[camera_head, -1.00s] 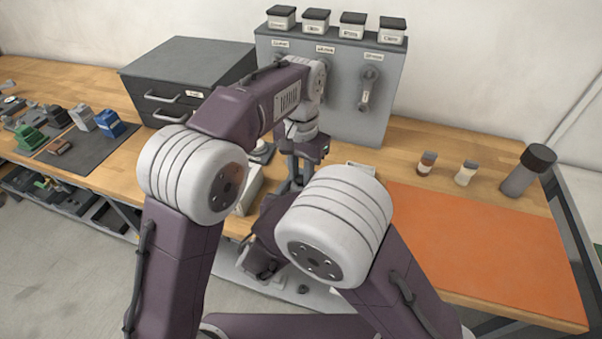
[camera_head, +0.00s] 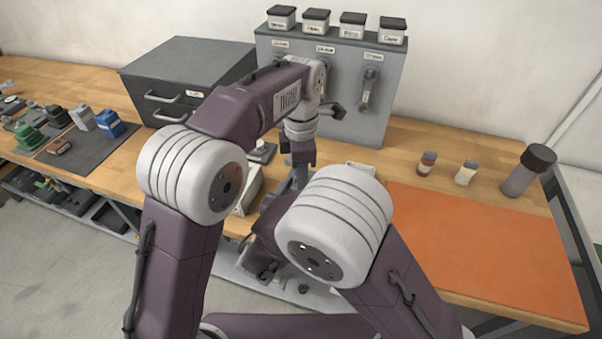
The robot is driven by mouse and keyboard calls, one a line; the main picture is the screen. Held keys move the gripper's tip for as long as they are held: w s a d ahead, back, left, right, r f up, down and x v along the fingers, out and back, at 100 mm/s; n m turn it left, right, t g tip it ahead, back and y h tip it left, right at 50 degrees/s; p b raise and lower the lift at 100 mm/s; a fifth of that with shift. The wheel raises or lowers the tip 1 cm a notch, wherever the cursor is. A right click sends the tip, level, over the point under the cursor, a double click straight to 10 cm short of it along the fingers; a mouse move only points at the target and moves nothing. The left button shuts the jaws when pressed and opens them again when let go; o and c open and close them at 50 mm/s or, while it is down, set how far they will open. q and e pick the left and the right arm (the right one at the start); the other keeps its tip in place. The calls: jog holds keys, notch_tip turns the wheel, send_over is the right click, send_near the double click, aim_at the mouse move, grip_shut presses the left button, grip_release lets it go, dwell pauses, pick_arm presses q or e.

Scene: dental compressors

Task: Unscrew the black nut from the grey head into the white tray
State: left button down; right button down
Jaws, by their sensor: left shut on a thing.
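My left gripper (camera_head: 298,178) points down over the bench behind my right arm's elbow. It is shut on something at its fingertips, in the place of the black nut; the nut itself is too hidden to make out. The grey head under it is mostly covered by my arms, so I cannot tell its shape. A pale, box-like edge (camera_head: 248,192), perhaps the white tray, shows just left of the gripper, partly covered by my arm. My right gripper is hidden behind my right arm.
A grey cabinet (camera_head: 345,75) with lidded jars on top stands behind the gripper. A dark drawer box (camera_head: 185,75) is at the back left. An orange mat (camera_head: 480,250), two small bottles and a grey cylinder (camera_head: 527,172) are on the right.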

pick_arm(q)
jog(key=shift+w, duration=0.1)
jog(key=c, duration=1.2)
grip_release()
